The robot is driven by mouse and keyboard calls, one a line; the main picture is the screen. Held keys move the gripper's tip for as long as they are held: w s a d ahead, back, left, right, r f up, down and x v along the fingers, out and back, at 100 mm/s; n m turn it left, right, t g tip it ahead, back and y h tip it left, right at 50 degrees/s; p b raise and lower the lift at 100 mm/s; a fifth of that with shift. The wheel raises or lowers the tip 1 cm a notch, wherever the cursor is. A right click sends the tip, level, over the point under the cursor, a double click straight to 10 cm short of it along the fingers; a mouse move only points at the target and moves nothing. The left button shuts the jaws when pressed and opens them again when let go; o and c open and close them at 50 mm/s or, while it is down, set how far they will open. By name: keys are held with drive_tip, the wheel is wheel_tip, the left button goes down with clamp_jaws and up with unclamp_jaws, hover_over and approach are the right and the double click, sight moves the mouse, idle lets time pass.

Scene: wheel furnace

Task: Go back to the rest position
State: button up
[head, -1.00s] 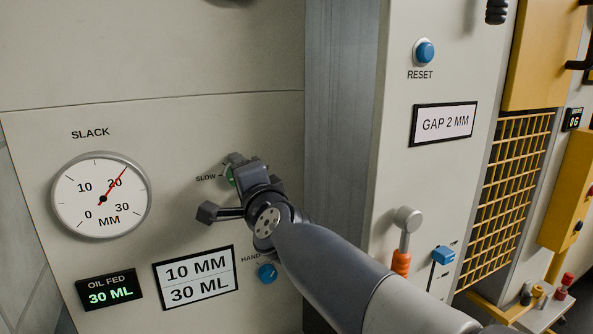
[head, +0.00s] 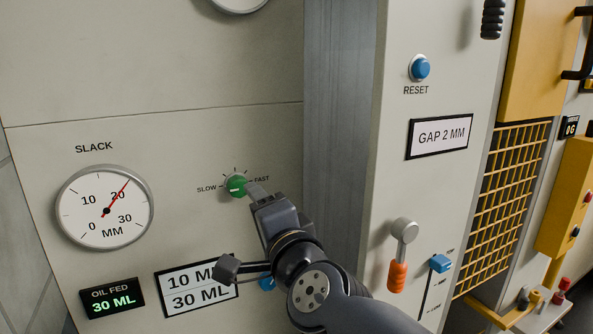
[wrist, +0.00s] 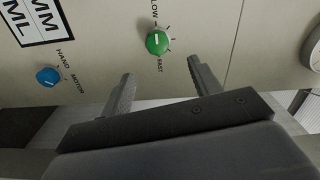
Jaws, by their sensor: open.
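My gripper (head: 256,190) is in front of the left panel, just right of and below the green knob (head: 236,185) marked SLOW and FAST. In the wrist view, my gripper (wrist: 160,85) is open and empty, its two fingers apart. The green knob (wrist: 157,41) shows beyond the fingertips, clear of both fingers. My arm reaches in from the lower right.
A slack gauge (head: 105,207) reads about 20. An oil display (head: 112,297) shows 30 ML. A blue HAND/MOTOR knob (wrist: 48,76) is partly hidden by my arm in the head view. Right are the blue RESET button (head: 420,68), orange-handled lever (head: 398,275) and blue slider (head: 440,263).

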sight(240, 191)
drive_tip(key=x, duration=0.5)
drive_tip(key=b+x, duration=0.1)
drive_tip(key=x, duration=0.4)
drive_tip(key=shift+f+b, duration=0.25)
drive_tip(key=shift+b, duration=0.05)
drive_tip(key=shift+w+a, duration=0.2)
drive_tip(key=shift+w, duration=0.1)
drive_tip(key=m+b, duration=0.1)
drive_tip(key=m, duration=0.3)
drive_tip(key=shift+s+m, duration=0.1)
drive_tip(key=shift+m, duration=0.3)
drive_tip(key=m, duration=0.3)
drive_tip(key=shift+m+b, duration=0.4)
drive_tip(key=m, duration=0.5)
drive_tip(key=shift+f+b, duration=0.1)
drive_tip(key=shift+b, duration=0.25)
drive_tip(key=m, duration=0.4)
drive_tip(key=shift+m, duration=0.3)
